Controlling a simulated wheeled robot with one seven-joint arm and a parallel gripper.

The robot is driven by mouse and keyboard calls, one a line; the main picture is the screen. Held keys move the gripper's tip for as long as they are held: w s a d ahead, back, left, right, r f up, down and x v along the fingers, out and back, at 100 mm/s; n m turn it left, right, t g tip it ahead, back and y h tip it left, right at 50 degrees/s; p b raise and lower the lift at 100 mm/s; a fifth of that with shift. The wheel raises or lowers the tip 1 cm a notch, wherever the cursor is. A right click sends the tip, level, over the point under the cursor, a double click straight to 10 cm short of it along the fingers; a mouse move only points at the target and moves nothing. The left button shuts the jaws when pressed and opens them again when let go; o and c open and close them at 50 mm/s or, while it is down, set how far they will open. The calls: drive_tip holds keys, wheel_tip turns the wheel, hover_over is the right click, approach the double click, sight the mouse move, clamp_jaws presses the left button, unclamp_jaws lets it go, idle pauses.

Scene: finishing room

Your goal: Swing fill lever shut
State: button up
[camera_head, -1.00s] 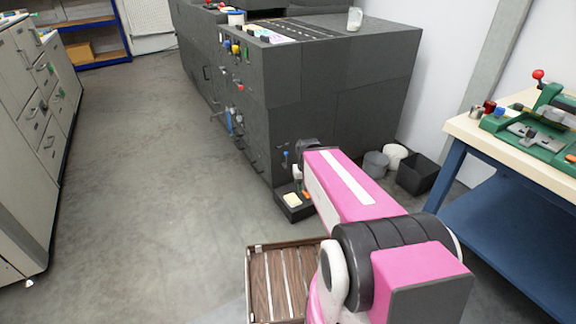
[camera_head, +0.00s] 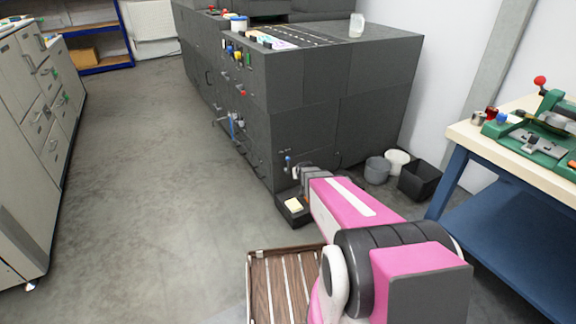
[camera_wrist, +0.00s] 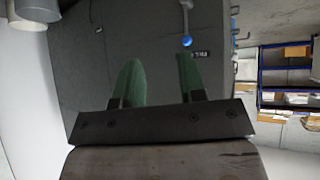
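A small lever with a blue ball knob (camera_head: 289,160) sticks out low on the near corner of the dark grey machine (camera_head: 305,115). I take it to be the fill lever. In the wrist view its blue knob (camera_wrist: 187,42) hangs at the end of a pale rod, beside a small dark label. My gripper (camera_wrist: 160,78) shows two green fingers, spread apart with nothing between them. The knob appears just beyond the tip of the right finger; I cannot tell whether they touch. In the head view my gripper is small and partly hidden by my arm, just below the lever.
A small black tray (camera_head: 293,219) holding a pale block sits on the floor below the lever. Grey and white bins and a black bin (camera_head: 420,181) stand right of the machine. A blue-legged workbench (camera_head: 505,150) is at right. Floor at left is clear.

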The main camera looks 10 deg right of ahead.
drive_tip(key=w+f+t+y, duration=0.1)
drive_tip(key=w+f+t, duration=0.45)
drive_tip(key=w, duration=0.45)
drive_tip(key=n+t+y, duration=0.2)
drive_tip(key=t+y, duration=0.1)
approach(288, 164)
drive_tip(key=w, duration=0.3)
drive_tip(key=w+a, duration=0.1)
drive_tip(key=w, duration=0.6)
drive_tip(key=shift+w+a, duration=0.3)
clamp_jaws()
